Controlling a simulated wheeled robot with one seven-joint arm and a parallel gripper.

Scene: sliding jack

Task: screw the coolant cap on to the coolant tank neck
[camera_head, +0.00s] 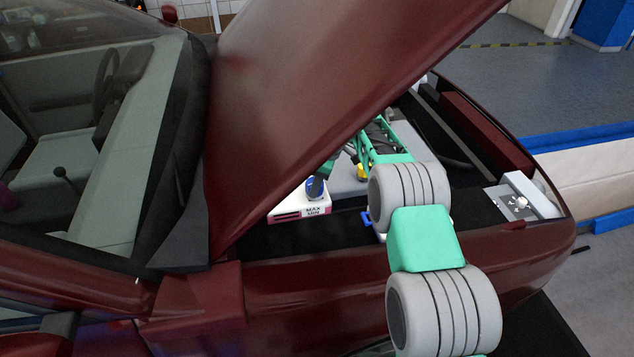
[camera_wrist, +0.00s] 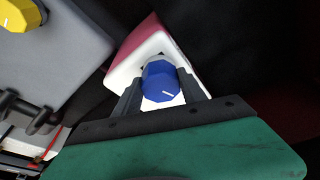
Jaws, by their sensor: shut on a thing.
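The blue coolant cap (camera_wrist: 160,81), with a white mark on its top, shows in the wrist view between the dark fingers of my gripper (camera_wrist: 158,90). My gripper is shut on it. The cap is over the white coolant tank (camera_wrist: 127,76) with its pink-red band; the neck is hidden beneath the cap, so I cannot tell how far it is seated. In the head view the tank (camera_head: 300,205) with "MAX" and "MIN" marks stands in the engine bay, the cap (camera_head: 315,187) at its top and my gripper (camera_head: 322,176) partly hidden by the raised hood.
The open dark red hood (camera_head: 290,100) slants closely above my arm. A yellow cap (camera_wrist: 22,14) sits on a grey block (camera_wrist: 70,50) beside the tank. A grey tray (camera_head: 522,200) with small metal parts rests at the car's front corner.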

